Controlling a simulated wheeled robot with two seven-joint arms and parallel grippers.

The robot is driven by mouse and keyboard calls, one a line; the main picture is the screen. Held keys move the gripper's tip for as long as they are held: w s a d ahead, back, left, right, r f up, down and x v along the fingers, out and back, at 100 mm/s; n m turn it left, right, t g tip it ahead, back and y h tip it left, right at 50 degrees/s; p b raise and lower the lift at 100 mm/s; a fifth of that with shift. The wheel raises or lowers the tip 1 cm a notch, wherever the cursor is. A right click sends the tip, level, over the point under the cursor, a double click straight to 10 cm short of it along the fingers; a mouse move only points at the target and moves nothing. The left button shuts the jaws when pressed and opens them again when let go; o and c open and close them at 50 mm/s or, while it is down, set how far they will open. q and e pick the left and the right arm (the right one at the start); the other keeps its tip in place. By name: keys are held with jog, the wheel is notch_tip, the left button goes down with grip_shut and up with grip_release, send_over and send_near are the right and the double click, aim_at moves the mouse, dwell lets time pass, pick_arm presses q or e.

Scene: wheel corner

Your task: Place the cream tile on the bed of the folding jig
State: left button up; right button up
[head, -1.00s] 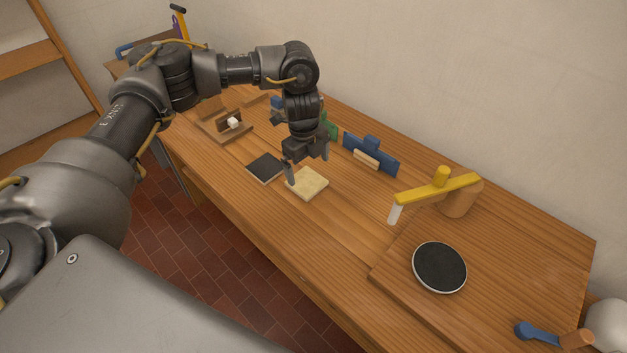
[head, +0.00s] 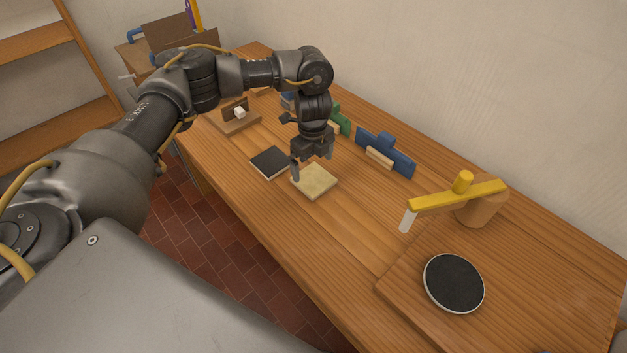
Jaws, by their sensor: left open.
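The cream tile (head: 316,182) is a pale square plate lying flat on the wooden bench. My left gripper (head: 312,163) points down over it, with open fingers spread across the tile. One finger is by the tile's left corner and the other is over its far side; I cannot tell whether they touch it. A wooden fixture (head: 232,124) with an upright brown plate and a white block stands farther back on the left; it may be the folding jig, but I cannot tell for sure. My right gripper is not in view.
A black square pad (head: 270,162) lies left of the tile. Blue (head: 392,155) and green (head: 341,122) upright pieces stand behind. A yellow arm (head: 455,195) on a wooden post and a black disc (head: 454,283) are at the right. The bench front is clear.

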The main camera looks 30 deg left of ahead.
aim_at(313, 178)
pick_arm(q)
jog(key=shift+s+f, duration=0.1)
jog(key=shift+f, duration=0.3)
jog(key=f, duration=0.3)
jog(key=shift+w+f, duration=0.2)
jog(key=shift+f, duration=0.5)
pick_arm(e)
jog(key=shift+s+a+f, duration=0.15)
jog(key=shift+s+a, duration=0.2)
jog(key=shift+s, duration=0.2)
pick_arm(q)
jog(key=c, duration=1)
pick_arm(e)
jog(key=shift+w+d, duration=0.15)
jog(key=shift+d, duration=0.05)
pick_arm(q)
jog(key=shift+r, duration=0.15)
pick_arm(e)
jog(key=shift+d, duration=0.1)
